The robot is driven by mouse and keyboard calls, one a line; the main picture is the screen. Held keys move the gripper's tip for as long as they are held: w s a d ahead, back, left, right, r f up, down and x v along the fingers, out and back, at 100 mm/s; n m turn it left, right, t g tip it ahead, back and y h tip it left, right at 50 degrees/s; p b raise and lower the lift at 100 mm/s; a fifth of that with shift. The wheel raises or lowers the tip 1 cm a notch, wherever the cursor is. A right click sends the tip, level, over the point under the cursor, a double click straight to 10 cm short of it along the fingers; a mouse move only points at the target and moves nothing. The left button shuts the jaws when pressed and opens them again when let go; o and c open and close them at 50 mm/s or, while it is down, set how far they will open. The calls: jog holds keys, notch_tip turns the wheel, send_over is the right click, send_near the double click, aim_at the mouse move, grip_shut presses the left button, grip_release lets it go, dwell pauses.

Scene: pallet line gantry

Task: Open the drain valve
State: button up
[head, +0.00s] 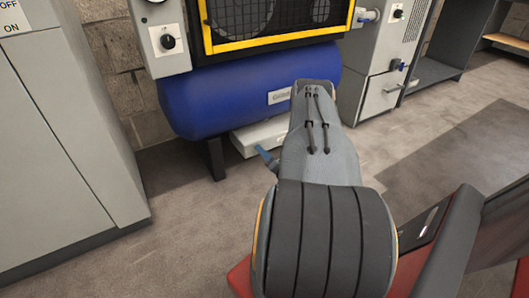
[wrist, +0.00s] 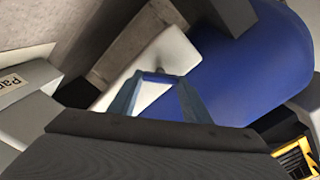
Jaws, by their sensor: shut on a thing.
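The blue tank (head: 230,92) of the compressor lies across the middle of the head view, and it fills the right of the wrist view (wrist: 245,70). My gripper (wrist: 161,76) has blue-grey fingers that meet below the tank, beside a small grey fitting (wrist: 187,70), which looks like part of the drain valve. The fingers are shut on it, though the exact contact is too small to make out. In the head view, my gripper (head: 264,154) shows only as a blue tip left of my arm. My arm hides the valve there.
A white tray (head: 246,141) lies on the floor under the tank, near a dark tank leg (head: 214,158). A grey cabinet (head: 50,140) stands at left, another (head: 380,90) at right. Open floor (head: 190,235) lies in front.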

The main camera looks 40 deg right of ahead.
jog(key=shift+d+f+m+p, duration=0.1)
jog(key=shift+m+p, duration=0.1)
jog(key=shift+m, duration=1.65)
jog(key=shift+f+m+p, duration=0.1)
jog(key=shift+m+p, duration=0.1)
jog(key=shift+m, duration=1.65)
jog(key=o, duration=1)
jog(key=shift+o, duration=0.2)
jog(key=shift+s, duration=0.1)
jog(key=p+v, duration=0.2)
jog(key=v, duration=0.5)
jog(key=shift+s+p, duration=0.35)
jog(key=shift+p, duration=0.05)
